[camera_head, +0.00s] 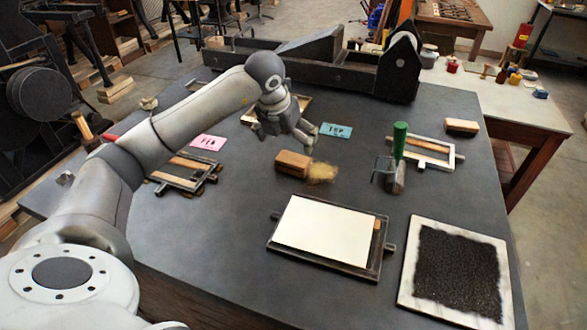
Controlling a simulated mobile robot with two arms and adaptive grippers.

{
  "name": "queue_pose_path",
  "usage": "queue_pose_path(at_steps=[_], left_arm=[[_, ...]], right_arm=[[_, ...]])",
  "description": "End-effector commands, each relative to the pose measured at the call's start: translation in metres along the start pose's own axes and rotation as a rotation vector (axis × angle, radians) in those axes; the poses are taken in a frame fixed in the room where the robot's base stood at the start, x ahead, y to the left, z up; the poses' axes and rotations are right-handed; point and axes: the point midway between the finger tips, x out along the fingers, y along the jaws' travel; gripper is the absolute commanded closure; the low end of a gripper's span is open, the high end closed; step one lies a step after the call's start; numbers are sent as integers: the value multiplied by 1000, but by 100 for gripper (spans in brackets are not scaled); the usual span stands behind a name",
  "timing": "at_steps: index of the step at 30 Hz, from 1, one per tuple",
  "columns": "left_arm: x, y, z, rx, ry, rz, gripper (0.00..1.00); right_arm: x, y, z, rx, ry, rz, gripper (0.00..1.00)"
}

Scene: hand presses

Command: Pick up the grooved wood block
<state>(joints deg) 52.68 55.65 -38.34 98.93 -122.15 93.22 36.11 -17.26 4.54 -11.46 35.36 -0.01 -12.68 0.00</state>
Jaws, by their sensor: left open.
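A brown wood block (293,163) lies on the dark table in the middle, with a fuzzy straw-coloured tuft (322,172) against its right side. A second wood block (461,127), with a dark top, lies at the back right. I cannot make out a groove on either block at this size. My left gripper (285,142) is open and empty, pointing down just above and behind the middle block, apart from it as far as I can tell. My right gripper is not in view.
A framed white sheet (324,229) and a black inked slab (457,270) lie at the front. Pink (208,142) and teal (336,131) cards lie flat. A long dark press (330,65) closes off the back.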

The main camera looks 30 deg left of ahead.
Motion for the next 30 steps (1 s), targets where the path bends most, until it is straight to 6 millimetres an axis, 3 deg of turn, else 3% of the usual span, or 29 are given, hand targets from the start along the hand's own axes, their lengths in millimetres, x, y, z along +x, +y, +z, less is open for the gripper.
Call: queue_pose_path(at_steps=[6,14,21,30], left_arm=[[34,0,-1,-1,6,0,0],[55,0,-2,1,7,0,0],[90,0,-4,0,5,-1,0],[100,1,-4,1,2,1,0]], right_arm=[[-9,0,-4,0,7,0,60],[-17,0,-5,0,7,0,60],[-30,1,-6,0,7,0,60],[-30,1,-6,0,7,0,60]])
